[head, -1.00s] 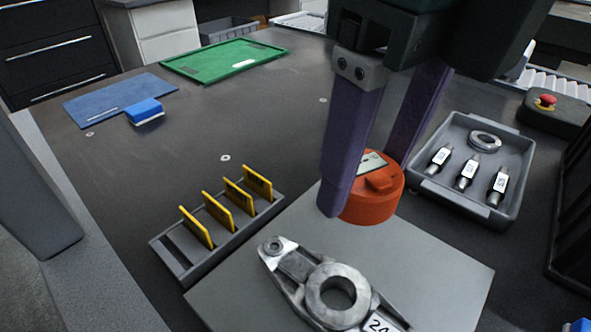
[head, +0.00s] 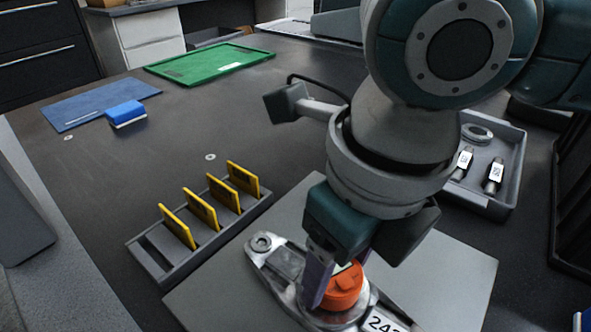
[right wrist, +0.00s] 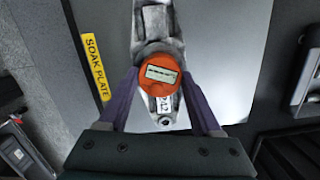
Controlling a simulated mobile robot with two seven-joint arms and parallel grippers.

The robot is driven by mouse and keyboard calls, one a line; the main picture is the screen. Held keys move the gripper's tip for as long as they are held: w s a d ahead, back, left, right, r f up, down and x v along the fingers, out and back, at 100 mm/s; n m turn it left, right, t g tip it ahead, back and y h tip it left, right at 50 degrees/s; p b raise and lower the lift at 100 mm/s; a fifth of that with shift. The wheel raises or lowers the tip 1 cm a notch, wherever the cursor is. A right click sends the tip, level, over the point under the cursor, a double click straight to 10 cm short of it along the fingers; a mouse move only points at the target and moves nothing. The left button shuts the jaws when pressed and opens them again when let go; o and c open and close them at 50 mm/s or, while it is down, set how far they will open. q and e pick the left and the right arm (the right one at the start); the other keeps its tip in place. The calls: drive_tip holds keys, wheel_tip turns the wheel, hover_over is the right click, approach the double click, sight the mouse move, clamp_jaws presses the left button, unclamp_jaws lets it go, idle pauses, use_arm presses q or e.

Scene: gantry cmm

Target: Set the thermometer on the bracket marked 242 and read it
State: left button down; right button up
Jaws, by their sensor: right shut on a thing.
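The orange thermometer (head: 345,290) is round, with a display that shows in the right wrist view (right wrist: 161,74); I cannot make out its reading. My right gripper (head: 338,284) is shut on it, with purple fingers on both sides in the right wrist view (right wrist: 160,92). The thermometer is over the ring of the metal bracket (head: 285,262) labelled 242 (head: 382,322). It hides most of the ring, and I cannot tell whether it touches. The bracket lies on a grey plate (head: 455,270). My left gripper is not in view.
A rack (head: 160,262) with several yellow cards stands left of the plate. A grey tray (head: 505,195) with a ring and labelled cylinders is at the right, partly behind my arm. A blue mat (head: 80,108), blue block (head: 126,112) and green tray (head: 205,62) lie farther back. A yellow SOAK PLATE label (right wrist: 95,67) shows in the right wrist view.

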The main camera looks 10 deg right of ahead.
drive_tip(key=o, duration=1.4)
drive_tip(key=shift+f, duration=0.1)
